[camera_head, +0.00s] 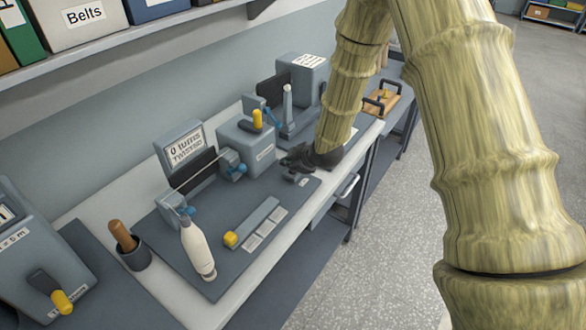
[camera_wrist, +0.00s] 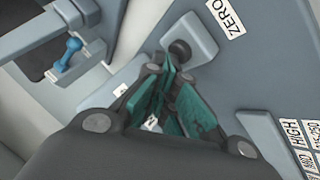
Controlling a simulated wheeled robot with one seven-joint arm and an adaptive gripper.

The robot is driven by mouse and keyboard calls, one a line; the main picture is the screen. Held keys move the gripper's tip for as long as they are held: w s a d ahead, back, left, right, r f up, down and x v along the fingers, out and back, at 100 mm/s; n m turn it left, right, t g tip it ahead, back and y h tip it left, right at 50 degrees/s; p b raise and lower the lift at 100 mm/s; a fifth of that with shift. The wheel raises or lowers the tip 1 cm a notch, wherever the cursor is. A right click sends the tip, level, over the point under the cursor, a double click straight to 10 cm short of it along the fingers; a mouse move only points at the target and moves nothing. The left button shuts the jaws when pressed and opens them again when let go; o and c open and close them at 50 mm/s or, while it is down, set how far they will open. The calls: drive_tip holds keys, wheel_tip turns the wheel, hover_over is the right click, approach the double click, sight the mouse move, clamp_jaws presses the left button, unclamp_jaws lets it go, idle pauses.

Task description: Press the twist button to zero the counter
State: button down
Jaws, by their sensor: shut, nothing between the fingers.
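The twist device has a display (camera_head: 183,150) that reads as "0 turns" with a second line like "twisting". A dark round button (camera_wrist: 180,49) sits on a small grey block (camera_wrist: 197,38) beside a "ZERO" label (camera_wrist: 225,17) in the wrist view. My gripper (camera_wrist: 168,75) is shut, with its green finger pads together and nothing between them. Its tips are just below the button in the picture; I cannot tell whether they touch it. In the head view my gripper (camera_head: 293,163) is low over the right end of the dark mat, and the button is hard to make out.
A grey box with a yellow-handled lever (camera_head: 257,119) stands left of my gripper. A blue clamp (camera_wrist: 72,48) shows in the wrist view. A shelf (camera_head: 140,45) hangs above.

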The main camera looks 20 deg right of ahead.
sight(290, 171)
drive_tip(key=shift+r, duration=0.1)
drive_tip(key=shift+r+p, duration=0.55)
drive_tip(key=shift+r, duration=0.3)
drive_tip(key=shift+r, duration=0.1)
wheel_tip(290, 171, up, 5)
drive_tip(key=p, duration=0.3)
idle(0.9)
